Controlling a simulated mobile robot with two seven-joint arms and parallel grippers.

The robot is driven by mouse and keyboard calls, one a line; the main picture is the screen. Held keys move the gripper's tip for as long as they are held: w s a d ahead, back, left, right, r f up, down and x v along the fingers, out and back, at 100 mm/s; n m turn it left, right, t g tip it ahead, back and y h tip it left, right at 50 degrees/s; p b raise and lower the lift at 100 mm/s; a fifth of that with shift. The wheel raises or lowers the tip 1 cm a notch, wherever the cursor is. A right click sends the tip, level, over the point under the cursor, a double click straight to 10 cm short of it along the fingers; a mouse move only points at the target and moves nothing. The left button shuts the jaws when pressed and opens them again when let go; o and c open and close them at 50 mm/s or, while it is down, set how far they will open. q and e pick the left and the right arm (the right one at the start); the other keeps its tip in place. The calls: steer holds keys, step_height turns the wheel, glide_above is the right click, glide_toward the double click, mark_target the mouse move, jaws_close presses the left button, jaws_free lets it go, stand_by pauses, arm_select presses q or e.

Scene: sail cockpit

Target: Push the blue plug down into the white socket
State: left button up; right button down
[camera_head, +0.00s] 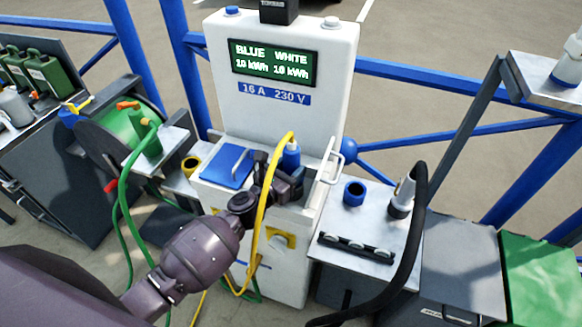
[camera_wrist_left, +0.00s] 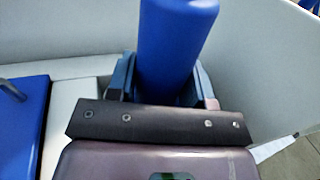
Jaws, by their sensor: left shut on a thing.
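The blue plug (camera_head: 291,154) is held upright in my left gripper (camera_head: 284,182), over the right half of the white pedestal's top. A yellow cable (camera_head: 265,225) loops over from the plug's top and hangs down in front. In the left wrist view the blue plug (camera_wrist_left: 177,40) stands between the two fingers of my left gripper (camera_wrist_left: 163,82), which are shut on it. The white socket is hidden behind the gripper and plug, so I cannot tell how deep the plug sits. My right gripper is not in view.
The white pedestal (camera_head: 283,118) carries a screen and a shut blue lid (camera_head: 227,166), left of the plug. A raised white lid (camera_head: 329,163) is close on the right. A green hose reel (camera_head: 118,137) stands left; a blue ring (camera_head: 354,192) and grey connector (camera_head: 403,192) stand right.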

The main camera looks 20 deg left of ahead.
arm_select(q)
steer(key=shift+f+b, duration=0.35)
steer(key=shift+f, duration=0.05)
steer(key=o, duration=0.8)
steer(key=shift+o, duration=0.2)
steer(key=v, duration=1.1)
steer(key=shift+p, duration=0.45)
stand_by(0.4)
steer(key=s+a+f+m+g+y, duration=0.2)
steer(key=s+f+m, duration=0.3)
steer(key=m, duration=1.1)
steer(key=s+a+f+m+g+y, duration=0.3)
steer(key=s+m, duration=0.8)
steer(key=m, duration=0.5)
step_height(320, 180, down, 2)
steer(key=shift+s+a+f+m+y, duration=0.15)
steer(key=shift+a+m+y, duration=0.25)
steer(key=shift+a+y, duration=0.4)
